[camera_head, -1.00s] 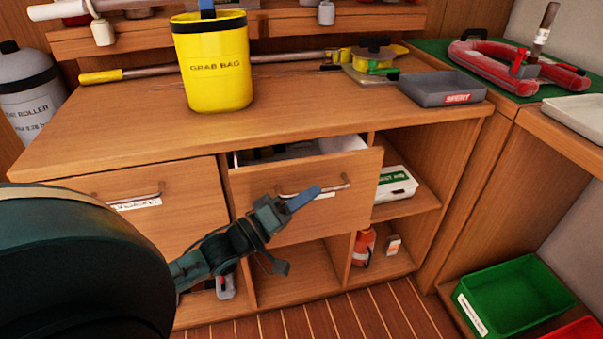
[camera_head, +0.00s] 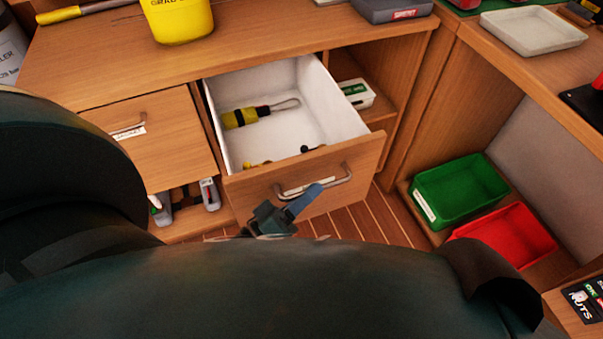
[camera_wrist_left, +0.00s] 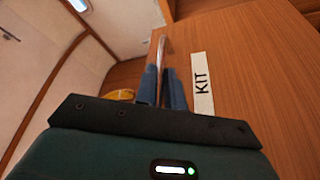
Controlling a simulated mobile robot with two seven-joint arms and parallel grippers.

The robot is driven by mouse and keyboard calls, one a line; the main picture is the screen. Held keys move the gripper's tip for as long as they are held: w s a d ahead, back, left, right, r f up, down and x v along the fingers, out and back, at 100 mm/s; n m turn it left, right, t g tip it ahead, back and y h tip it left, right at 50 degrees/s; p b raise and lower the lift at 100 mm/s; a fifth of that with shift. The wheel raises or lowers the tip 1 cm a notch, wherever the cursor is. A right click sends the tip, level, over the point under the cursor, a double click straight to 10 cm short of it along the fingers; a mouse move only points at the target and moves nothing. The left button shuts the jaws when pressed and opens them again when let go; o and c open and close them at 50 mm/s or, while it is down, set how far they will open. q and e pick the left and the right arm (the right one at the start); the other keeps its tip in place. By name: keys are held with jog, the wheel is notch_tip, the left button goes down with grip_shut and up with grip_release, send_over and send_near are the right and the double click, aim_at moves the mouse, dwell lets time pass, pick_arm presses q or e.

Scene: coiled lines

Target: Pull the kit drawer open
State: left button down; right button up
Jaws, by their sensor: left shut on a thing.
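The kit drawer (camera_head: 330,170) stands well out from the wooden counter, with its white inside in view. It holds a yellow and black tool with a loop (camera_head: 258,113) and small items near the front that are partly hidden. My left gripper (camera_head: 308,198) is at the metal bar handle (camera_head: 318,183) on the drawer's front. In the left wrist view its blue fingers (camera_wrist_left: 161,88) are shut on the handle (camera_wrist_left: 160,52), beside the KIT label (camera_wrist_left: 202,85). My left arm covers the lower part of the head view. My right gripper is not in view.
A closed drawer (camera_head: 160,140) is to the left. An open shelf with a white and green box (camera_head: 357,93) is to the right. Green (camera_head: 460,190) and red (camera_head: 505,235) bins sit low at the right.

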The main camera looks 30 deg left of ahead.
pick_arm(q)
jog(key=shift+s+d, duration=0.35)
jog(key=shift+d, duration=0.05)
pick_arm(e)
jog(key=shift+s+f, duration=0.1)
pick_arm(q)
jog(key=c, duration=1.5)
grip_release()
